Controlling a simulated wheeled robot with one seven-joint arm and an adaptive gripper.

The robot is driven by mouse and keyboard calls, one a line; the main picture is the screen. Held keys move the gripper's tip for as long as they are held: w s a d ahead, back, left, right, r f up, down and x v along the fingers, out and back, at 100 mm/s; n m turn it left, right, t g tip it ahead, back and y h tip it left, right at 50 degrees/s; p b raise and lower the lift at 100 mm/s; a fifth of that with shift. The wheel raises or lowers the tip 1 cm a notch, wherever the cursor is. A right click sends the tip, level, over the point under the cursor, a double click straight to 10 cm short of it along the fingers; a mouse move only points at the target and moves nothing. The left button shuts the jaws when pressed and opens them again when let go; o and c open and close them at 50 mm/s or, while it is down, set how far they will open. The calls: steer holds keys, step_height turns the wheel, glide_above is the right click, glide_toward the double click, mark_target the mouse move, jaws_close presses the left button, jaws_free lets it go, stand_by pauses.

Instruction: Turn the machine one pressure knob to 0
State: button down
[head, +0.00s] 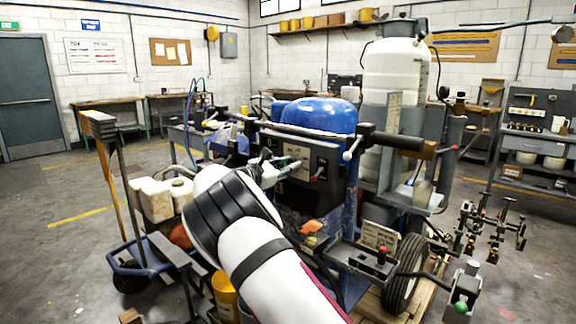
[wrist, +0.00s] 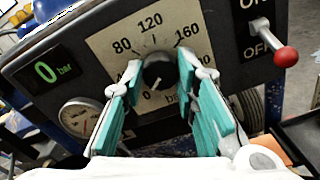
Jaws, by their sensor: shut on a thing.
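The pressure knob (wrist: 158,73) is a dark round knob on a pale dial plate (wrist: 108,44) marked 80, 120 and 160, with further marks partly covered. A light pointer mark shows on the knob's lower side, towards the 0 mark. My gripper (wrist: 161,77) has its teal-padded fingers on either side of the knob, shut on it. The green digital display (wrist: 46,72) left of the dial reads 0 bar. In the head view, my gripper (head: 280,166) reaches the machine's dark control panel (head: 322,203); the knob is hidden there.
An ON/OFF switch with a red ball tip (wrist: 285,57) sits right of the dial. A round gauge (wrist: 80,117) is below left. A handlebar (head: 345,133) crosses above the panel. A blue tank (head: 320,114) and white tank (head: 395,75) stand behind. Open floor lies left.

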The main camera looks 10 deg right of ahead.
steer(key=shift+f+n, duration=0.15)
steer(key=shift+n, duration=0.35)
steer(key=c, duration=1.2)
jaws_free()
steer(key=shift+c, duration=0.2)
steer(key=shift+a, duration=0.15)
steer(key=v, duration=1.1)
steer(key=shift+s+a, duration=0.25)
steer(key=shift+a, duration=0.1)
